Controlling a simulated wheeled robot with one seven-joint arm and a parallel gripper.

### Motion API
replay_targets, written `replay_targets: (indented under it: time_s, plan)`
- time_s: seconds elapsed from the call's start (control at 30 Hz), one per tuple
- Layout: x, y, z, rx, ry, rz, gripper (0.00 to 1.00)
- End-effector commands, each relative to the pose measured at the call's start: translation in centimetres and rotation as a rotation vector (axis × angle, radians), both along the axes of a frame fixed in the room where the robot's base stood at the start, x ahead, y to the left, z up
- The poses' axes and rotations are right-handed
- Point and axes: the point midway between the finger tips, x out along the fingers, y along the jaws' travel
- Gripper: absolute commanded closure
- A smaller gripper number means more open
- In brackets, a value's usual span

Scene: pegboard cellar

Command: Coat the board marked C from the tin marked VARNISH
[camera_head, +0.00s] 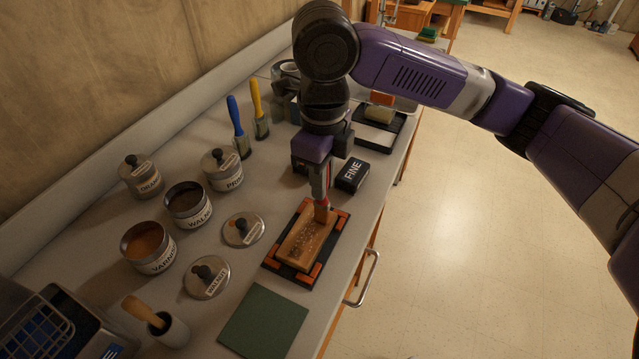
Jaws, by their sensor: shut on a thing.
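My gripper (318,172) is shut on a brush (321,208) with some red on it and brown bristles, pointing down. The bristle tip is at the far end of a wooden board (302,242); I cannot tell whether it touches. The board lies in a black holder with orange corners (271,262). Its top has pale, speckled patches, and no letter on it can be read. The tin marked VARNISH (155,264) stands open at the left with amber liquid inside. My gripper is to the right of it and farther back.
An open WALNUT tin (197,217) with dark contents and two closed tins (140,178) stand nearby. Two loose lids (207,283) lie between tins and board. A black FINE block (352,175) is right of the gripper. A green sheet (264,322) lies in front.

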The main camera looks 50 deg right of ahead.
Motion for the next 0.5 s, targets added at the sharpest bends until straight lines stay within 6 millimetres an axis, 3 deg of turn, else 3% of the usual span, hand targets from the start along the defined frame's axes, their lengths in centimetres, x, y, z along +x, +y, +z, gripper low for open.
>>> replay_targets:
  time_s: [0.5]
  plan:
    - [0.7,-2.2,0.0,-0.001,0.001,-0.003,1.0]
